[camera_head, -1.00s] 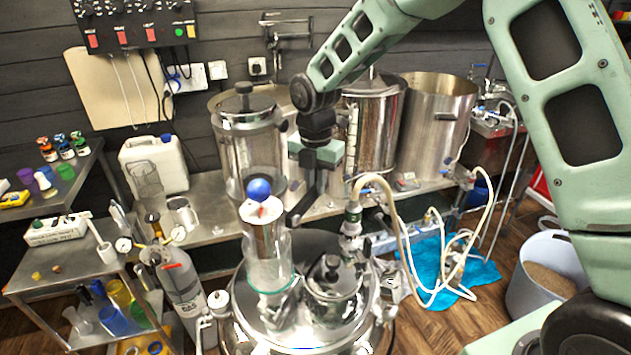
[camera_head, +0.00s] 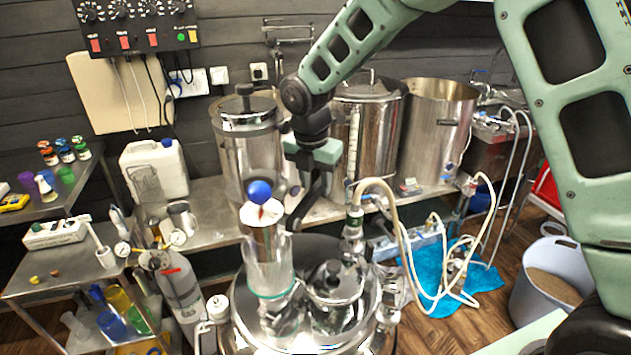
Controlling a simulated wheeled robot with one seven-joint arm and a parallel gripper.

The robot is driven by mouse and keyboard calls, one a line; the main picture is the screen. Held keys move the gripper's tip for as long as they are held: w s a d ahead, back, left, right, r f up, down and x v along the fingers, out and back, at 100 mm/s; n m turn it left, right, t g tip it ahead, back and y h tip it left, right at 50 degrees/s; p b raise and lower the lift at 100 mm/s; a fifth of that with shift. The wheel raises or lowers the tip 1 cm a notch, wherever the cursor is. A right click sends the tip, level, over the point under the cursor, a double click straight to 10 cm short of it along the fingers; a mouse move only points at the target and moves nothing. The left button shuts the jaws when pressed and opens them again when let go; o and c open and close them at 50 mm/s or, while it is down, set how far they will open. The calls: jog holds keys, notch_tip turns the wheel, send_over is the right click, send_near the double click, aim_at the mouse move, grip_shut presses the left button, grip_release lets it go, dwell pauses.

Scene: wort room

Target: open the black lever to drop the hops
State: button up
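I cannot clearly make out a black lever or the hops. A dark round knob (camera_head: 333,268) sits on the tank fitting to the right of the cylinder. My gripper (camera_head: 298,220) points down, with its dark fingers just right of the metal sleeve and above the tank lid. The fingers are seen edge-on, so their opening is unclear. I see nothing held in them.
A pale hose (camera_head: 400,235) loops from a valve (camera_head: 354,218) right of the gripper. Steel pots (camera_head: 432,130) and a clear vessel (camera_head: 246,150) stand on the bench behind. A gas bottle (camera_head: 183,290) and a shelf cart (camera_head: 75,270) are at the left.

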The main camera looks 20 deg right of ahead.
notch_tip(320, 180, up, 17)
jog(key=s+a+b, duration=0.1)
jog(key=b, duration=0.2)
jog(key=shift+s+a+b, duration=0.3)
jog(key=shift+a, duration=0.05)
jog(key=shift+r, duration=0.1)
